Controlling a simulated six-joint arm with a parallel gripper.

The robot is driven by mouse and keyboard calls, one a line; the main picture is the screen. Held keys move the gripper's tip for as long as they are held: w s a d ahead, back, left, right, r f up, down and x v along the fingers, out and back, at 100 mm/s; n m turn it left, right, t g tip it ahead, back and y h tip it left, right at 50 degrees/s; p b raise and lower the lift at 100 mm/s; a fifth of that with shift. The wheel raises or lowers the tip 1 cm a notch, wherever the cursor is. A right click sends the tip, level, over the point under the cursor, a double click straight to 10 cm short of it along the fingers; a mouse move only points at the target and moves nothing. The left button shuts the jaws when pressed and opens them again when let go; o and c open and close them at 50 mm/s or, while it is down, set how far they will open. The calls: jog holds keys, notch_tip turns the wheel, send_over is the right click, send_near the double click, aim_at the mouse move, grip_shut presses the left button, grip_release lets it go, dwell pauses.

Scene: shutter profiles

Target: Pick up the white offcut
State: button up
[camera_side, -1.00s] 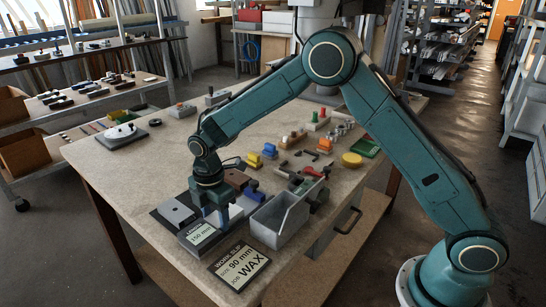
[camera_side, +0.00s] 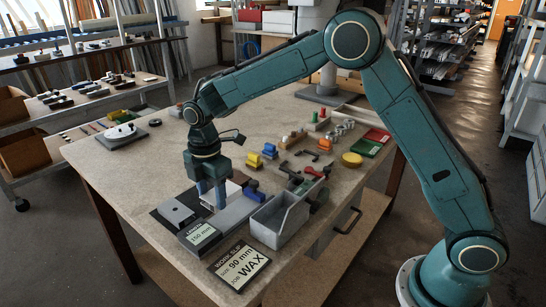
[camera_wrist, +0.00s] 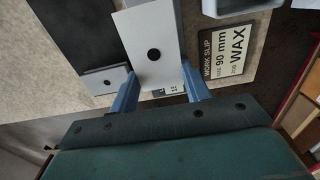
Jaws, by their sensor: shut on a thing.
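The white offcut (camera_wrist: 150,30) is a flat pale piece with a dark round spot, between the two blue fingers of my gripper (camera_wrist: 160,88) in the wrist view. My gripper is shut on it. In the side view my gripper (camera_side: 212,194) points down over the front left of the bench, and part of the white offcut (camera_side: 233,187) shows just right of the fingers. It appears raised above the grey bar (camera_side: 238,214) below. The fingers hide part of the offcut in the side view.
A grey block (camera_side: 177,212) on a dark base stands left of my gripper. A 150 mm label (camera_side: 198,235) and a WAX work slip (camera_side: 240,265) lie in front. A grey open bin (camera_side: 278,220) stands right. Coloured blocks and small parts lie behind it.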

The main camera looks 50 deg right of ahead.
aim_at(213, 198)
notch_tip(213, 198, up, 13)
dwell(0.3)
dwell(0.6)
jog(key=s+d+f+m, duration=0.7)
jog(key=d+f+m, duration=0.5)
jog(key=m, duration=0.6)
jog(key=shift+s+d+f, duration=0.15)
jog(key=shift+s, duration=0.05)
jog(key=shift+w+d, duration=0.1)
